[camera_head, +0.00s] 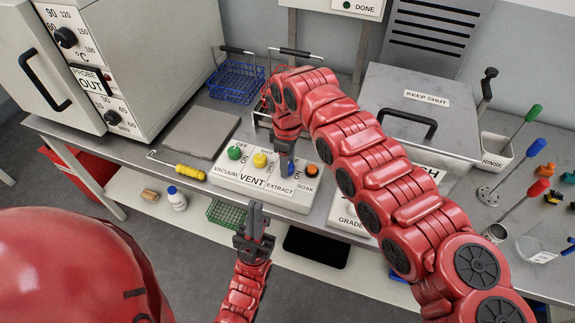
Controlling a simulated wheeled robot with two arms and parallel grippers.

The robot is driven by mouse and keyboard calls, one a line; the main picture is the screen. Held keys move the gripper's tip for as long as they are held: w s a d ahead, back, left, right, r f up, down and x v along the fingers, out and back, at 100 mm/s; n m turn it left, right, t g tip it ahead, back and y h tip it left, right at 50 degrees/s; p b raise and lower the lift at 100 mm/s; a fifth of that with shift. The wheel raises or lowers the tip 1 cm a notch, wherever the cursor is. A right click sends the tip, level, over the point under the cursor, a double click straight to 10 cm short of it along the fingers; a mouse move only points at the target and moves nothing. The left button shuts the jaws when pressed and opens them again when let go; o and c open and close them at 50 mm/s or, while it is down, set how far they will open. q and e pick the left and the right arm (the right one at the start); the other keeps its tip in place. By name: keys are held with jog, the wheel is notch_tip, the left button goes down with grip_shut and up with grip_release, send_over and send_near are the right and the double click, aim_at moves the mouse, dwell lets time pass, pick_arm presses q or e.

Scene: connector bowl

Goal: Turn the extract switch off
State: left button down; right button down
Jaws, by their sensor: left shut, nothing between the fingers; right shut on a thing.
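The control panel (296,199) is a pale box on the bench with a row of coloured knobs. Its labels read VACUUM, VENT and EXTRACT, with a partly legible one at the right end. The blue knob (288,169) stands above the EXTRACT label and is partly covered by my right gripper (285,154). That gripper reaches down from above and is shut on the blue knob. The knob's exact setting is hidden. My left gripper (254,222) is shut and empty, pointing up in front of the panel's front edge, apart from it.
A green knob (235,152) and yellow knob (260,160) sit left of the blue one, an orange knob (311,170) right. A yellow-handled tool (190,172) lies left of the panel. A blue wire basket (237,80) stands behind; a lidded metal box (425,83) stands right.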

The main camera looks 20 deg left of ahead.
dwell(0.4)
jog(key=shift+c, duration=1.9)
grip_release()
notch_tip(320, 180, up, 17)
jog(key=shift+r, duration=0.2)
